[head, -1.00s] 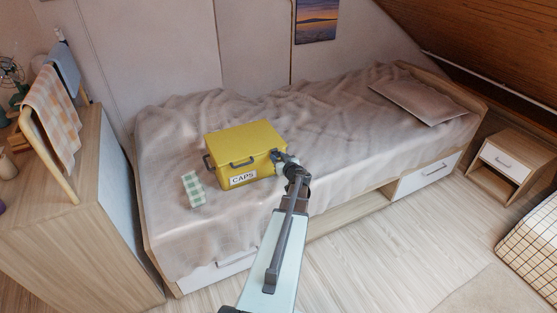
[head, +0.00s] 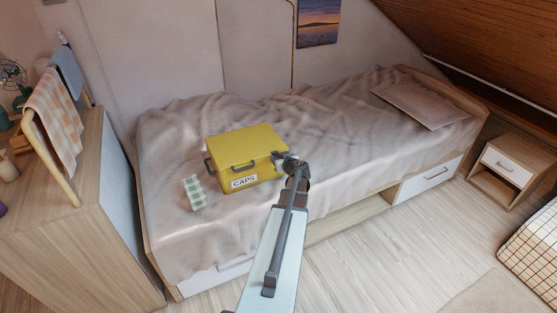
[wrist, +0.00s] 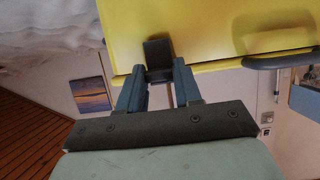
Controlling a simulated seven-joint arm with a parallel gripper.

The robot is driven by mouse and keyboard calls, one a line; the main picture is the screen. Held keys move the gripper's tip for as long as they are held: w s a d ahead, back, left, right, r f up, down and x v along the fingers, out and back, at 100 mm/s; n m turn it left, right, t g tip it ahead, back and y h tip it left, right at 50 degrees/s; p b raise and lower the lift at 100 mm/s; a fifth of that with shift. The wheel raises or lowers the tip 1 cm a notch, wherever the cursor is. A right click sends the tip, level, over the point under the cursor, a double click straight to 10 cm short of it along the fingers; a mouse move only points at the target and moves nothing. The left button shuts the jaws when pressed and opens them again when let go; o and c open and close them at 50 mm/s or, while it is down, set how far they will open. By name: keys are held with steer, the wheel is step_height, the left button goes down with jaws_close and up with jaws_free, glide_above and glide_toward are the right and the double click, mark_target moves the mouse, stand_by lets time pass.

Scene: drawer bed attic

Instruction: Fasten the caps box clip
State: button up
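The yellow caps box (head: 240,145) stands on the bed with a white CAPS label on its front. My gripper (head: 284,163) is at the box's right end. In the wrist view, a dark clip (wrist: 157,53) lies against the yellow box face and reaches to its edge. The two blue-grey fingers of my gripper (wrist: 158,72) are apart, one on each side of the clip's near end. I cannot tell whether they touch it. The clip is too small and partly hidden by my gripper in the head view.
A dark front handle (wrist: 282,61) is to the right of the clip in the wrist view. A green checked item (head: 194,192) lies left of the box on the bed (head: 330,120). A pillow (head: 420,103) lies far right. A wooden cabinet (head: 75,220) stands at left.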

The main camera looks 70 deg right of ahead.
steer(key=o, duration=0.5)
steer(key=shift+c, duration=0.2)
steer(key=v, duration=1.3)
steer(key=shift+s+a, duration=0.3)
steer(key=shift+r, duration=0.1)
